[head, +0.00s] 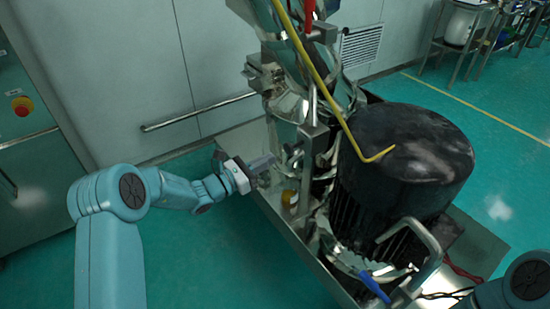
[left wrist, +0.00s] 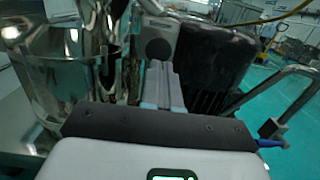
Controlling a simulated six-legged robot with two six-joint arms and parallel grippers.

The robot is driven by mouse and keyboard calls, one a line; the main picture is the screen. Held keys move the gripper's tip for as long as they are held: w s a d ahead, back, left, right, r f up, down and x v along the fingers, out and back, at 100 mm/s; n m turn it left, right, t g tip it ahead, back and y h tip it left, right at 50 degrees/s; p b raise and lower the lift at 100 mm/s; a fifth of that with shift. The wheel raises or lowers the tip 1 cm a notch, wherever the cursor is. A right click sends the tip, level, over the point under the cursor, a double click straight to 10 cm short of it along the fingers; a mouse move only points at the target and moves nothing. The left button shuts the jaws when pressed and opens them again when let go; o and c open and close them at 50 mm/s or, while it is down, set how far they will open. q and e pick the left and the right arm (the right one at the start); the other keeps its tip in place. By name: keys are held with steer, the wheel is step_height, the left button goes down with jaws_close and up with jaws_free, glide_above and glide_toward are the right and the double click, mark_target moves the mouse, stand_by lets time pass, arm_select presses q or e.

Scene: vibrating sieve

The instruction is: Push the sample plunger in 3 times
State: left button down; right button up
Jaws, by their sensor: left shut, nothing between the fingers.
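My left gripper (head: 268,162) is shut and empty, reaching in from the left toward the metal fittings on the sieve machine's near side. In the left wrist view its closed fingertips (left wrist: 159,66) point at a dark round disc (left wrist: 158,49), which may be the sample plunger's end. Whether the fingertips touch the disc or stop short of it, I cannot tell. In the head view I cannot make out the plunger clearly among the shiny metal parts. My right gripper is out of view; only part of my right arm shows at the lower right.
A large dark motor drum (head: 415,145) stands right of the fittings. A bent yellow rod (head: 335,105) hangs over it. A blue-handled lever (head: 373,286) and bent metal handle (head: 418,232) are in front.

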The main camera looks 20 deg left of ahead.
arm_select(q)
steer(key=v, duration=0.7)
steer(key=shift+a+f, duration=0.2)
steer(key=shift+a, duration=0.05)
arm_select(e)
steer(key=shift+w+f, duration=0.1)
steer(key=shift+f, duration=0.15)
